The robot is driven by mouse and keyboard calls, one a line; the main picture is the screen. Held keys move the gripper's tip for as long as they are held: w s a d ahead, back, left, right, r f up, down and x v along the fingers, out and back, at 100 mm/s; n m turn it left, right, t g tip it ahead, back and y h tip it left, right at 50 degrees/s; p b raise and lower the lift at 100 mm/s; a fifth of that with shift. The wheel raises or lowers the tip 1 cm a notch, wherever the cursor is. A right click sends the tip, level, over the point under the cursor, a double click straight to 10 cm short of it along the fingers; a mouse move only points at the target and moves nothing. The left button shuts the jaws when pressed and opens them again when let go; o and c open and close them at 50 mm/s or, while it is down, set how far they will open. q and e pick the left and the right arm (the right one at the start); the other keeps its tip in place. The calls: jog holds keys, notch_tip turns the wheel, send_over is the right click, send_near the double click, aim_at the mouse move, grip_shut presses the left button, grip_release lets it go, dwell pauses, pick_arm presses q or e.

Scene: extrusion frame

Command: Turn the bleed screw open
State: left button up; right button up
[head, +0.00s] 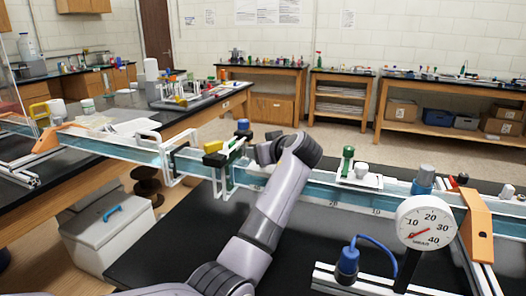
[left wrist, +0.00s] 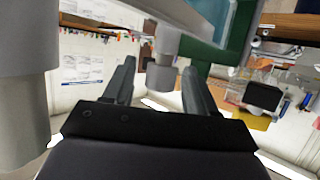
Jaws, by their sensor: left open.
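My left gripper (left wrist: 160,88) is open in the left wrist view, with its two dark fingers apart. A small grey round knob (left wrist: 160,75) on a grey stem shows between the fingers; I cannot tell for sure that it is the bleed screw, or whether a finger touches it. A green frame part (left wrist: 222,60) is beside it. In the head view my left arm reaches up to the long teal channel (head: 335,190), near a green clamp frame (head: 234,172); its fingers are mostly hidden there. My right gripper is not in view.
A round dial gauge (head: 426,222) and an orange bracket (head: 478,222) stand at the right. A blue fitting with a hose (head: 348,260) is at the front. A white tray with a green bottle (head: 347,160) sits at the channel. A large grey cylinder (left wrist: 25,90) is close beside my left gripper.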

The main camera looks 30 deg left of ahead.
pick_arm(q)
jog(key=b+v, duration=0.1)
jog(key=v, duration=0.6)
dwell(0.5)
